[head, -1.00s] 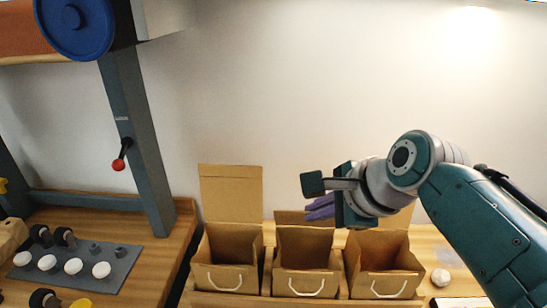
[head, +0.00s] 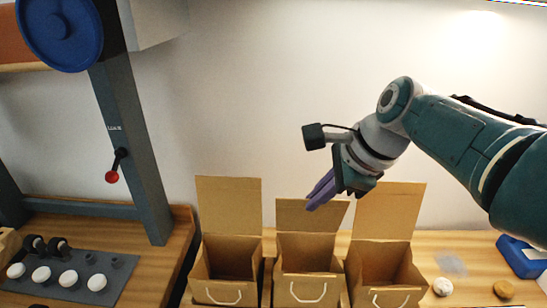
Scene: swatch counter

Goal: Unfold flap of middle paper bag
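The middle paper bag (head: 302,254) stands open-topped between two similar bags, with a white handle on its front. Its flap (head: 306,216) stands up at the back, its top edge lower than the flaps beside it. My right gripper (head: 318,192) has purple fingers pointing down and left. They overlap the flap's upper right part in the head view; I cannot tell whether they touch it, nor how far apart they are. My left gripper is out of view.
The left bag (head: 224,257) and right bag (head: 380,262) have raised flaps. White and tan round items (head: 443,286) and a blue object (head: 520,257) lie at right. A grey mat (head: 115,268) with several white-topped pieces and a grey post (head: 135,150) are at left.

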